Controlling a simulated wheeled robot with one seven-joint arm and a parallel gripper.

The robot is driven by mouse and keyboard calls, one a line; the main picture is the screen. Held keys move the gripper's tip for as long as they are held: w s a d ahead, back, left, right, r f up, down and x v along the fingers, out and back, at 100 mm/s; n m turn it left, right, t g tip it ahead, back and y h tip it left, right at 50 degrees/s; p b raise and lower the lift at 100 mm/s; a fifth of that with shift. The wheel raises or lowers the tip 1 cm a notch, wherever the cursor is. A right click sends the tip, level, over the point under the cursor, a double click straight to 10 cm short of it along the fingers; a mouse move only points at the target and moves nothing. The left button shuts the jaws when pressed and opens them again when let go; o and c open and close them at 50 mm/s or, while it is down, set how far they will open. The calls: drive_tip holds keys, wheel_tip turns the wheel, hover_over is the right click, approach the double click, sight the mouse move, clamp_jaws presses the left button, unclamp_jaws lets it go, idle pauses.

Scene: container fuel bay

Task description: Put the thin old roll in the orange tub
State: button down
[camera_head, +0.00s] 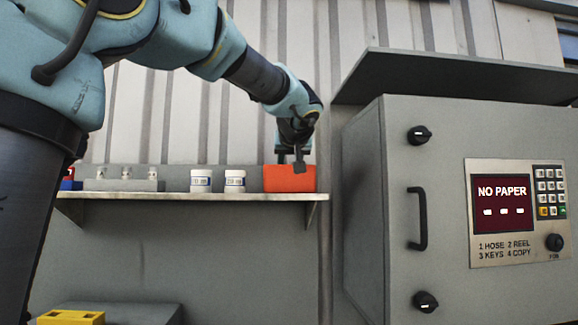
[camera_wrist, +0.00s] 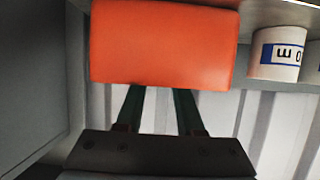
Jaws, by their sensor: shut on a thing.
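The orange tub (camera_head: 287,183) stands at the right end of the wall shelf. My gripper (camera_head: 291,160) is directly over the tub, pointing down, with its fingers at the rim. In the wrist view the tub (camera_wrist: 162,48) fills the upper middle, and the ends of my gripper's fingers (camera_wrist: 162,95) pass out of sight behind its wall. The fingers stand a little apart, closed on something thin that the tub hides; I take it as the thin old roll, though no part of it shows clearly.
Two white labelled jars (camera_head: 218,181) stand left of the tub; one jar (camera_wrist: 277,53) is close beside it in the wrist view. A grey rack (camera_head: 124,185) is farther left on the shelf (camera_head: 190,196). A grey cabinet (camera_head: 365,190) reading NO PAPER stands at the right.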

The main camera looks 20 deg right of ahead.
drive_tip(key=shift+f, duration=0.15)
drive_tip(key=c, duration=0.5)
unclamp_jaws()
drive_tip(key=shift+s, duration=0.1)
drive_tip(key=b+v, duration=0.4)
drive_tip(key=v, duration=0.8)
